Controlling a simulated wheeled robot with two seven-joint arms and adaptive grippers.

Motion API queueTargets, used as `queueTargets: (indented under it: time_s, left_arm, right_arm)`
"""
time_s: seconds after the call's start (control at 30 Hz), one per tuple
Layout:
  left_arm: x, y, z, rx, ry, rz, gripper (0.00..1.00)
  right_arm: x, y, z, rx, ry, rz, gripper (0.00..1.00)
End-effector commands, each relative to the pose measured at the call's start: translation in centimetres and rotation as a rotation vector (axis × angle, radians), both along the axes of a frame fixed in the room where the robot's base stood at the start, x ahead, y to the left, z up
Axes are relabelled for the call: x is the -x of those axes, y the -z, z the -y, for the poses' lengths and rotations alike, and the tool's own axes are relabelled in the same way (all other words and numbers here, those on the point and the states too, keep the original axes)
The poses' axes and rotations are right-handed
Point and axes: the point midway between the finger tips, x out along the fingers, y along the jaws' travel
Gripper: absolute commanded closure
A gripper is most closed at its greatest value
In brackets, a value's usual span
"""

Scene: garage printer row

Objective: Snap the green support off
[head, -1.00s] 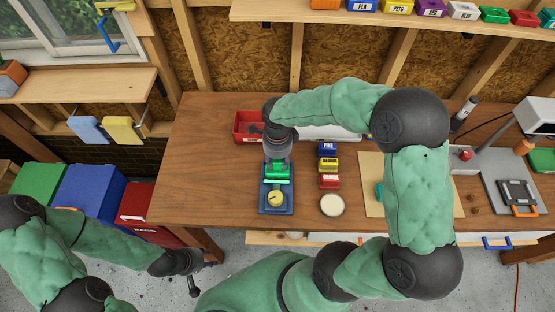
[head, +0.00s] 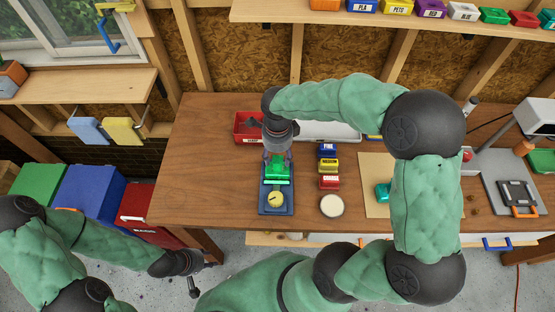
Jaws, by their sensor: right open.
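The green support (head: 277,171) is a small bright green piece at the far end of a blue tray (head: 264,206) on the bench. A round yellow piece (head: 275,198) lies at the tray's near end. My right gripper (head: 278,155) is open, pointing down just above and behind the green piece. Its fingertips partly overlap the green piece in the picture, so I cannot tell whether they touch. My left gripper (head: 191,281) hangs off the bench's front left, away from the tray; its finger opening is not clear.
A red bin (head: 244,125) stands behind the tray. Small blue, yellow and red boxes (head: 328,165) and a round white-topped container (head: 332,205) stand to its right. A tan mat (head: 376,205) with a teal piece (head: 383,192) lies further right. The bench left of the tray is clear.

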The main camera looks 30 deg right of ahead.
Motion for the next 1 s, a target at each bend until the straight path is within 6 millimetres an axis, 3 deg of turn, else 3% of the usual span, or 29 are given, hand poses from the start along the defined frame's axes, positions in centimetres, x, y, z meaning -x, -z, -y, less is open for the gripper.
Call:
queueTargets:
  time_s: [0.3,0.63,0.77,1.0]
  left_arm:
    - [0.0,0.0,0.0,0.0,0.0,0.0,0.6]
    - [0.0,-0.2,0.0,0.0,0.0,0.0,0.6]
    - [0.0,-0.9,0.0,0.0,0.0,0.0,0.6]
    - [0.0,-2.5,0.0,0.0,0.0,0.0,0.6]
  right_arm:
    - [-0.1,-6.1,0.0,0.001,0.0,0.003,0.45]
    - [0.0,-8.4,0.0,0.0,-0.053,-0.002,0.39]
    - [-0.1,-8.5,0.1,0.003,-0.228,-0.003,0.39]
    - [-0.3,-8.5,0.2,0.006,-0.729,-0.005,0.39]
